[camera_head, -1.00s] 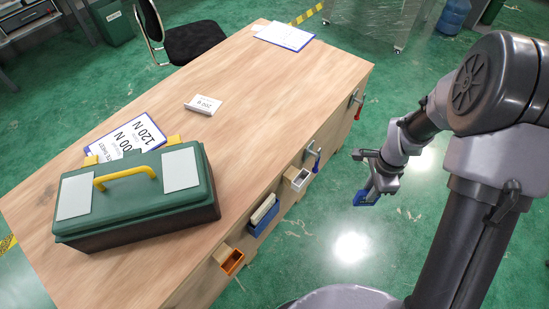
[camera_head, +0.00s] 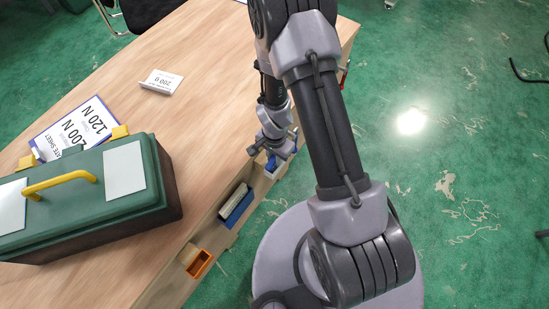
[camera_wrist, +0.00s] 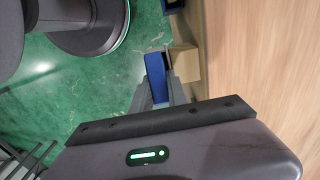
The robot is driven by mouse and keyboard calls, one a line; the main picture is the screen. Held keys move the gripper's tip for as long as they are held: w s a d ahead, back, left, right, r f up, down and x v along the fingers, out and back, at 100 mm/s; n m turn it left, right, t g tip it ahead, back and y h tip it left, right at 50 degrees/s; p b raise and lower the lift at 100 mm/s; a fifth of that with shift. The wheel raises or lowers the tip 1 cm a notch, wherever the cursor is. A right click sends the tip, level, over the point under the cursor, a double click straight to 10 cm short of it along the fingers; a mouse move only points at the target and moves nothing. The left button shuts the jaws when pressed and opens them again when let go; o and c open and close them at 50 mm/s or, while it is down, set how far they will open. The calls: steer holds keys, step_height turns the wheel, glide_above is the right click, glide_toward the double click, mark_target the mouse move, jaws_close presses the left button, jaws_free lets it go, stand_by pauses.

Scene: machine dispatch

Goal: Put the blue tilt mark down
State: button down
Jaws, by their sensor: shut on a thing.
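The blue tilt mark (camera_wrist: 156,76) is a blue block held between the fingers of my gripper (camera_wrist: 158,98) in the wrist view. In the head view my gripper (camera_head: 270,152) is at the table's right edge, pointing down, shut on the blue tilt mark (camera_head: 270,164), of which only a small part shows. It is over or beside a small pale bin (camera_head: 280,170) on the table's side. I cannot tell whether the mark touches the bin. In the wrist view a tan box-like part (camera_wrist: 186,62) is close beside the mark.
The wooden table (camera_head: 150,120) carries a green toolbox (camera_head: 90,195), a data sheet (camera_head: 85,125) and a 200 g card (camera_head: 162,81). A blue bin (camera_head: 238,207) and an orange bin (camera_head: 201,264) hang on the table's side.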

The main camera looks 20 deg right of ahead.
steer(key=c, duration=1.3)
jaws_free()
steer(key=shift+w+d, duration=0.1)
steer(key=shift+r, duration=0.1)
step_height(320, 180, up, 12)
steer(key=p, duration=0.5)
step_height(320, 180, up, 16)
steer(key=w+n+t, duration=0.1)
steer(key=n+t, duration=0.1)
steer(key=s+a+r+n+t+y, duration=0.1)
steer(key=s+a+r+n+t, duration=0.1)
steer(key=s+r, duration=0.5)
steer(key=s+a+r+n+t+y, duration=0.1)
steer(key=s+a+r+n, duration=0.1)
steer(key=s+r, duration=0.4)
step_height(320, 180, up, 5)
steer(key=shift+s+r+t, duration=0.1)
steer(key=shift+s+t, duration=0.25)
steer(key=shift+t, duration=0.05)
